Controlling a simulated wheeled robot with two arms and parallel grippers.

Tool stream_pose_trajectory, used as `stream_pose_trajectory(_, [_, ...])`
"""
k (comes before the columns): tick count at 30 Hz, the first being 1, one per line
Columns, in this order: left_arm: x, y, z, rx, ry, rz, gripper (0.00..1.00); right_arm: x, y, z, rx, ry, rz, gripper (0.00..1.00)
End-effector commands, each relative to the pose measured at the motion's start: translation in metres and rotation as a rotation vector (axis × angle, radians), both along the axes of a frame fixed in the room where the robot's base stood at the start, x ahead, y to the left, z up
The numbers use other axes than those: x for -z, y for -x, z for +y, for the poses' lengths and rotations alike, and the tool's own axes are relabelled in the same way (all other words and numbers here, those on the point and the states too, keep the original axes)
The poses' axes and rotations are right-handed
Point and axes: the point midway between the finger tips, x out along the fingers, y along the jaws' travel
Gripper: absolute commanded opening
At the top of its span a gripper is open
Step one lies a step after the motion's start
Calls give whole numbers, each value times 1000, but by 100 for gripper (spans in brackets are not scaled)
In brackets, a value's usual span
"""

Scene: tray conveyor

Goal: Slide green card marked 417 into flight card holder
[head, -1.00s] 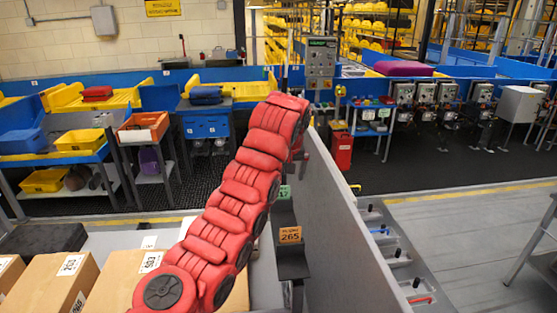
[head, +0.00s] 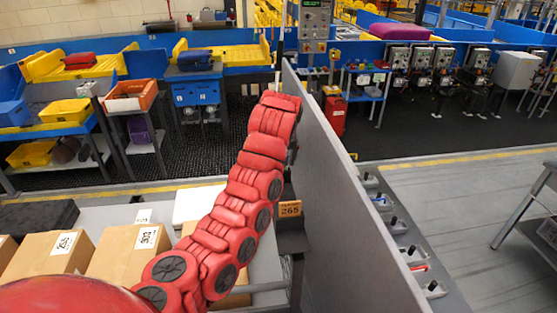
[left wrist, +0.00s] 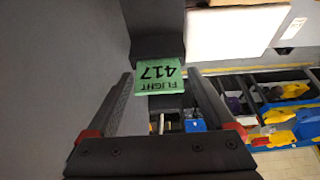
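The green card (left wrist: 160,78) reads "FLIGHT 417", upside down in the left wrist view. It sits at the lower edge of a dark holder (left wrist: 155,25) beside the grey panel; how far it is inside the holder I cannot tell. My left gripper (left wrist: 160,80) has its two dark fingers spread, one at each side of the card, with no clear contact. In the head view my red left arm hides the gripper and the green card. My right gripper is not in view.
An orange card marked 265 (head: 290,208) is on a dark holder against the grey panel (head: 335,170). Cardboard boxes (head: 50,253) lie left of my arm.

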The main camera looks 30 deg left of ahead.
Motion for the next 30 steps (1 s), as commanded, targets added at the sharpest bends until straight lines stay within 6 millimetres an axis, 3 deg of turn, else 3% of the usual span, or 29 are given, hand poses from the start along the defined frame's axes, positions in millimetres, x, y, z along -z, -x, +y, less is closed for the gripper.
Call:
stream_pose_trajectory(1, [0, 0, 0, 0, 0, 0, 77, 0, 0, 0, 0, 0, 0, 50])
stream_pose_trajectory(9, [0, 0, 0, 0, 0, 0, 28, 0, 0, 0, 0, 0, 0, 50])
stream_pose_trajectory(12, [0, 0, 0, 0, 0, 0, 14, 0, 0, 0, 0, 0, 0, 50])
stream_pose_trajectory(30, [-17, -1, 0, 1, 0, 0, 14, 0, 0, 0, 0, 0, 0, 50])
